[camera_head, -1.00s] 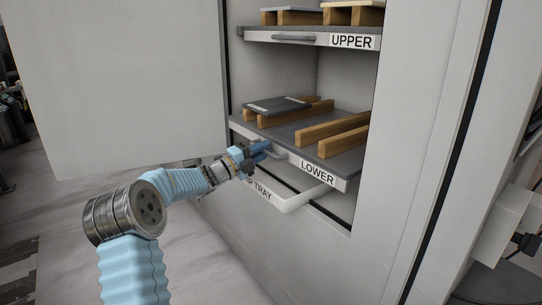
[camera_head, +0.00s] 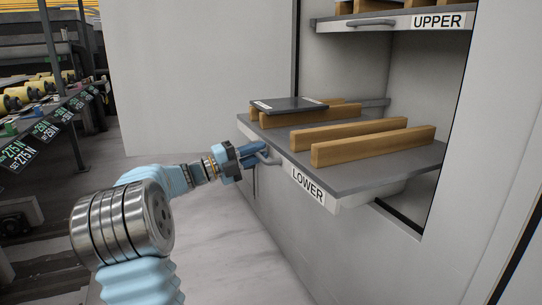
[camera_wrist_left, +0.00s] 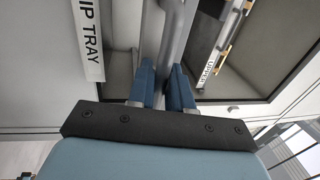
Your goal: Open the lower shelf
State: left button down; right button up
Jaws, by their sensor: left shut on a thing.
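The lower shelf (camera_head: 375,164) is a dark grey slab with a light front edge labelled LOWER, and it sticks out of the cabinet opening. Its grey bar handle (camera_head: 268,157) is on the front edge, left of the label. My left gripper (camera_head: 262,152) is shut on this handle. In the left wrist view the two blue fingers (camera_wrist_left: 161,88) stand on either side of the grey handle bar (camera_wrist_left: 172,40). My right gripper is not in view.
Wooden rails (camera_head: 375,140) and a dark stone slab (camera_head: 290,104) rest on the lower shelf. The upper shelf (camera_head: 395,20) is above, inside the cabinet. A white panel (camera_head: 195,75) stands at the left. A drip tray label (camera_wrist_left: 88,40) shows in the wrist view. Floor is clear below.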

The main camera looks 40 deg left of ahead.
pick_arm(q)
jog(key=shift+s+a+f, duration=0.1)
jog(key=shift+s+a, duration=0.1)
jog(key=shift+s, duration=0.25)
jog(key=c, duration=1.2)
grip_release()
jog(key=v, duration=1.3)
jog(key=shift+s+a, duration=0.2)
jog(key=shift+s, duration=0.15)
